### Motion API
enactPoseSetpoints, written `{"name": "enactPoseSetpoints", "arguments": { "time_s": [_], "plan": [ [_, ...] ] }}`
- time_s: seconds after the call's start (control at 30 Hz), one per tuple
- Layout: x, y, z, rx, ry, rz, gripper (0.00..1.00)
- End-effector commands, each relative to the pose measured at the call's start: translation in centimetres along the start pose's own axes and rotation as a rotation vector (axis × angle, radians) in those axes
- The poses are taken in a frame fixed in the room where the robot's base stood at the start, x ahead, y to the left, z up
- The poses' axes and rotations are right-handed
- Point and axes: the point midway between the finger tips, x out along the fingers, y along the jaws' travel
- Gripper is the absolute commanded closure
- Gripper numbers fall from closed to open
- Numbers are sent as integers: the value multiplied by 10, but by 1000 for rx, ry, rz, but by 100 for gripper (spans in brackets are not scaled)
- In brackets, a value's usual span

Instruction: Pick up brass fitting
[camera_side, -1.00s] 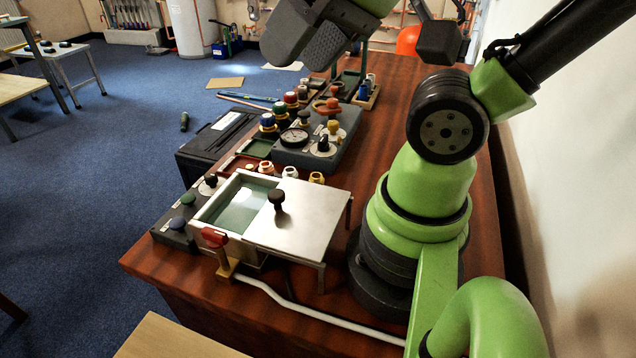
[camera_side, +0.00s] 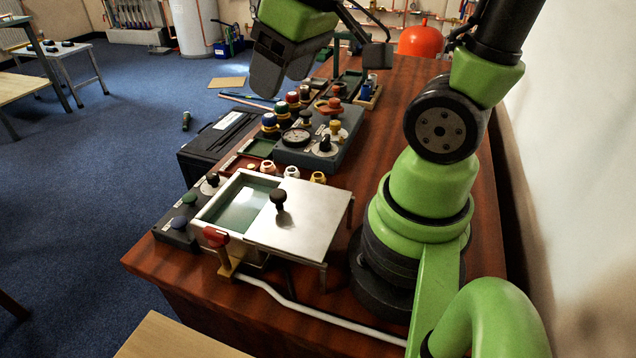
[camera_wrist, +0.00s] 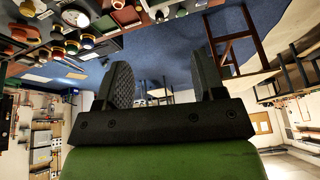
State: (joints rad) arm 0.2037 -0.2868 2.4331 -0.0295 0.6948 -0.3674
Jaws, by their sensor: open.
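A small brass-coloured fitting (camera_side: 318,177) stands on the wooden bench in the side view, behind the steel lid and at the right end of a short row of fittings. A whitish fitting (camera_side: 291,172) and a copper-and-white one (camera_side: 267,167) stand left of it. My gripper (camera_side: 283,78) is high above the far part of the bench, well apart from these fittings. In the wrist view its two dark ridged fingers (camera_wrist: 165,85) are spread with nothing between them. I cannot single out the brass fitting in the wrist view.
A tank with a steel lid (camera_side: 310,215) and black knob stands at the near bench edge, with a red-handled valve (camera_side: 215,238) in front. A grey panel (camera_side: 320,155) with a gauge and knobs lies beyond the fittings. The bench's right side (camera_side: 400,90) is mostly clear.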

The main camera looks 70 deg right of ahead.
Motion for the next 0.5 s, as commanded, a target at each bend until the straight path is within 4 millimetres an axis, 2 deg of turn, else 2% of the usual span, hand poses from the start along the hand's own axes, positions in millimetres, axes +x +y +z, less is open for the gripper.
{"name": "enactPoseSetpoints", "arguments": {
  "time_s": [0.03,0.17,0.3,0.5],
  "plan": [
    [17,13,-1,-38,-56,23,37],
    [57,45,1,-177,-175,49,37],
    [98,76,17,-319,-293,30,37],
    [136,102,42,-454,-391,-29,37]
  ]
}}
